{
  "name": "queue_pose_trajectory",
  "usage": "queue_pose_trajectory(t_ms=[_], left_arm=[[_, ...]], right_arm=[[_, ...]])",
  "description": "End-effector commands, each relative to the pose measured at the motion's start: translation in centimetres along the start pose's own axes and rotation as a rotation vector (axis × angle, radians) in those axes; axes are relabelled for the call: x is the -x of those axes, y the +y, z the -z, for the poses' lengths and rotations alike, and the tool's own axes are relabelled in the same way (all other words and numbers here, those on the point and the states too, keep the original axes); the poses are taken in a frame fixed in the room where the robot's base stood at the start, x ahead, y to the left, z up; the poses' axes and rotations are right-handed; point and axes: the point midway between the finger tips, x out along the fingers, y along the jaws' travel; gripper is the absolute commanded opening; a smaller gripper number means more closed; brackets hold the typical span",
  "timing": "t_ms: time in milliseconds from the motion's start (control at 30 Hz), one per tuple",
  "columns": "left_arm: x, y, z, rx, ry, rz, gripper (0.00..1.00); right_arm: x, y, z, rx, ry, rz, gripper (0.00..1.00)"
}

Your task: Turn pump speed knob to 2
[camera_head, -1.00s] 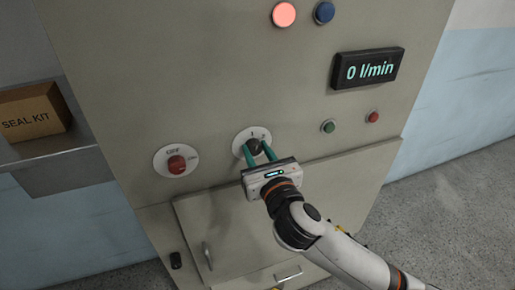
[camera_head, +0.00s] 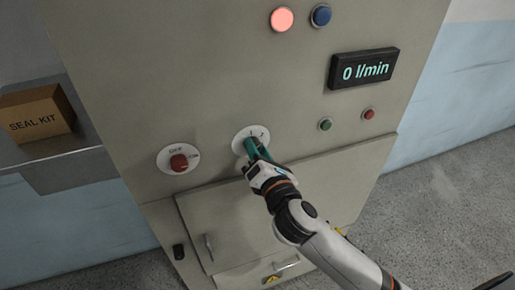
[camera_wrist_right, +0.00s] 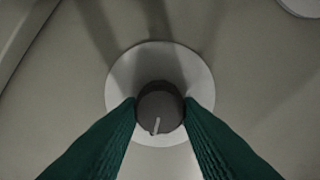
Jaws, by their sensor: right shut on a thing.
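The pump speed knob (camera_wrist_right: 158,106) is a dark round knob with a pale pointer line, on a white round dial plate (camera_head: 241,137) on the cabinet front. In the right wrist view the knob sits between the two green fingers of my right gripper (camera_wrist_right: 160,112), which are shut on its sides. The pointer line shows near the knob's lower edge in that view. In the head view my right gripper (camera_head: 256,150) reaches the dial from below and hides most of the knob. Small marks show on the dial's upper part. My left gripper is not in view.
A red knob (camera_head: 179,162) on a white plate marked OFF is left of the dial. The display (camera_head: 363,68) reads 0 l/min. Green (camera_head: 325,124) and red (camera_head: 369,113) buttons are to the right. A lit red lamp (camera_head: 282,19) and blue button (camera_head: 321,15) are above.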

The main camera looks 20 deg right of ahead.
Motion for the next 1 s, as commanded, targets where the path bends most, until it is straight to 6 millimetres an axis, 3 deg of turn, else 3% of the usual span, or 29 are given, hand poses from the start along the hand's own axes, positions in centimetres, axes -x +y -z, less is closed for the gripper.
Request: queue_pose_trajectory(t_ms=[667, 700, 800, 1000], left_arm=[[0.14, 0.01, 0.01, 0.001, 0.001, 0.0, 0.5], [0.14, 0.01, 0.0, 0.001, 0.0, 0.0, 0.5], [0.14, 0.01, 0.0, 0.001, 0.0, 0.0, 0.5], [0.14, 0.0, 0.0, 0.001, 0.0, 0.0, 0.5]], right_arm=[[0.0, 0.08, -0.04, -0.059, 0.0, -0.002, 0.09], [0.0, 0.08, -0.04, -0.059, 0.0, -0.002, 0.37], [0.0, 0.07, -0.03, -0.059, 0.0, -0.001, 0.53], [0.0, 0.05, -0.02, -0.058, 0.0, -0.001, 0.54]])
